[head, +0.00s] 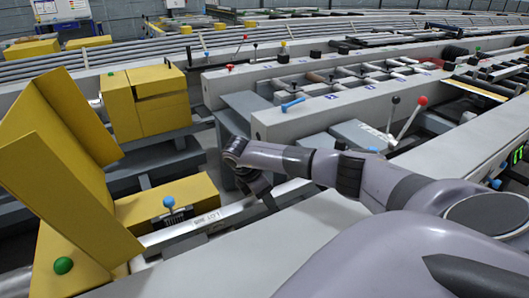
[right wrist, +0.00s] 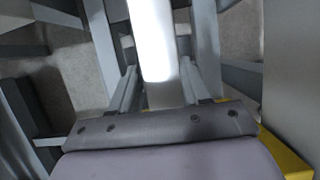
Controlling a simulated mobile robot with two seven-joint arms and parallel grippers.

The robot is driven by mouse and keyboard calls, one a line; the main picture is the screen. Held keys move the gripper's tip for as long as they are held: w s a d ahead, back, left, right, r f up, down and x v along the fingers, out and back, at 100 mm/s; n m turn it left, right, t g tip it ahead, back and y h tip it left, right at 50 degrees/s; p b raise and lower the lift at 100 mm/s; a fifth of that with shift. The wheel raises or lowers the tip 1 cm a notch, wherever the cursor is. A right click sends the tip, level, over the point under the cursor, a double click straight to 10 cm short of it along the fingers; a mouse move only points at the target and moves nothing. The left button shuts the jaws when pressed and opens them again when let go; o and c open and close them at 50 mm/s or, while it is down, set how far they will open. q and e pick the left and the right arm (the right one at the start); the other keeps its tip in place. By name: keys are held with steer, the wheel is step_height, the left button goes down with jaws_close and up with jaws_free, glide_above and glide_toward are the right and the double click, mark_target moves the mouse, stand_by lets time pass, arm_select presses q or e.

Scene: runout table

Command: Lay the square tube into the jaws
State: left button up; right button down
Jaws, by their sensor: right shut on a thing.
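The square tube, a long pale bar (head: 190,226) with a small printed label, runs slantwise across the lower middle of the head view. My right gripper (head: 266,203) reaches down over it. In the right wrist view the bright tube (right wrist: 151,40) passes between the two grey fingers (right wrist: 157,85), which are shut on it. The tube's near left end lies close to the yellow machine (head: 165,200) with a blue-knobbed lever. I cannot tell for certain which part is the jaws, or whether the tube touches them. My left gripper is not in view.
A tall tilted yellow panel (head: 60,150) stands at the left, and a yellow block (head: 147,102) stands behind. Grey runout rails (head: 330,108) with levers lie beyond my right arm. A broad pale surface (head: 290,240) lies in front of the tube.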

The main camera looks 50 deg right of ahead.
stand_by(0.4)
steer(key=shift+c, duration=2.3)
jaws_free()
steer(key=shift+f, duration=0.2)
steer(key=shift+p+v, duration=0.35)
steer(key=shift+v, duration=3.4)
steer(key=shift+d, duration=0.1)
